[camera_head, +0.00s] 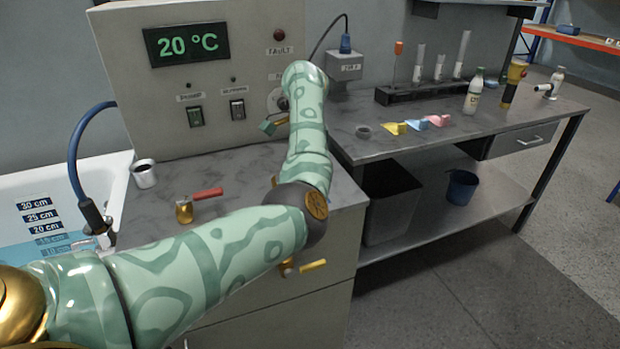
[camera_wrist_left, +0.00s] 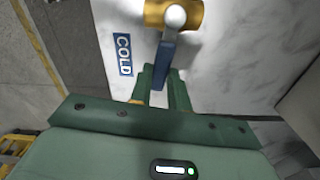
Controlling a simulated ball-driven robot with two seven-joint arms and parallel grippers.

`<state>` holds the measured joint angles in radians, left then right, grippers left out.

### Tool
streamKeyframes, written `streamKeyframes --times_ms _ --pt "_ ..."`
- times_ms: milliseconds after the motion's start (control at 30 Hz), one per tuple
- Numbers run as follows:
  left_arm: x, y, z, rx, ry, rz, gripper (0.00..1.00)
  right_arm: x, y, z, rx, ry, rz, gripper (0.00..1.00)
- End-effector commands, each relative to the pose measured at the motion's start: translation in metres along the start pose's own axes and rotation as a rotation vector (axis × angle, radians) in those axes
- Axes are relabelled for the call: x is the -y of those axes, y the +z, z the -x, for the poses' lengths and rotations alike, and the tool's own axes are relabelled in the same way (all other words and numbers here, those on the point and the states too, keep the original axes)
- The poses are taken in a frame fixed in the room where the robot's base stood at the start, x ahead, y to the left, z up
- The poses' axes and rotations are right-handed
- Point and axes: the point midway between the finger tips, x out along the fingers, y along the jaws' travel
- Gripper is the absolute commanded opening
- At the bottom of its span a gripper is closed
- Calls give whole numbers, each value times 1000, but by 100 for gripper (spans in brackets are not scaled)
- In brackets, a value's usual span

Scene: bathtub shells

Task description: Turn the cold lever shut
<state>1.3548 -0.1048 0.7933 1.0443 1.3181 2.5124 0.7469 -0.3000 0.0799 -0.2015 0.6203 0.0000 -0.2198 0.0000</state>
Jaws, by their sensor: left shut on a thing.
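The cold lever (camera_wrist_left: 164,62) shows in the left wrist view as a blue handle on a gold valve body (camera_wrist_left: 188,14) with a pale round cap. A blue COLD label (camera_wrist_left: 122,54) is beside it on the marbled top. My left gripper (camera_wrist_left: 162,88) has its two green fingers on either side of the handle's free end and is shut on it. In the head view my left arm hides the cold lever, and I cannot make out the fingertips there. My right gripper is not in view.
The tub (camera_head: 22,187) is at left. A control panel (camera_head: 205,90) stands behind. The bench (camera_head: 460,130) at right holds several small items.

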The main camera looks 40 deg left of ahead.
Motion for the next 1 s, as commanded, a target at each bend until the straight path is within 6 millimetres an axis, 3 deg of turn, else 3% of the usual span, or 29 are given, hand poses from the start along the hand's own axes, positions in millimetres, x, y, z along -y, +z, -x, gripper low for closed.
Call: streamKeyframes --times_ms 300,900,933,1000 --pt "9 1 -3 2 3 145 0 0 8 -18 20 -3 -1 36" --pt "11 2 -1 3 1 187 0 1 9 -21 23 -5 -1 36" --pt "11 2 -1 3 0 187 21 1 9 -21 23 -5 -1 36" --pt "11 2 -1 3 0 187 40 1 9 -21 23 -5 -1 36"
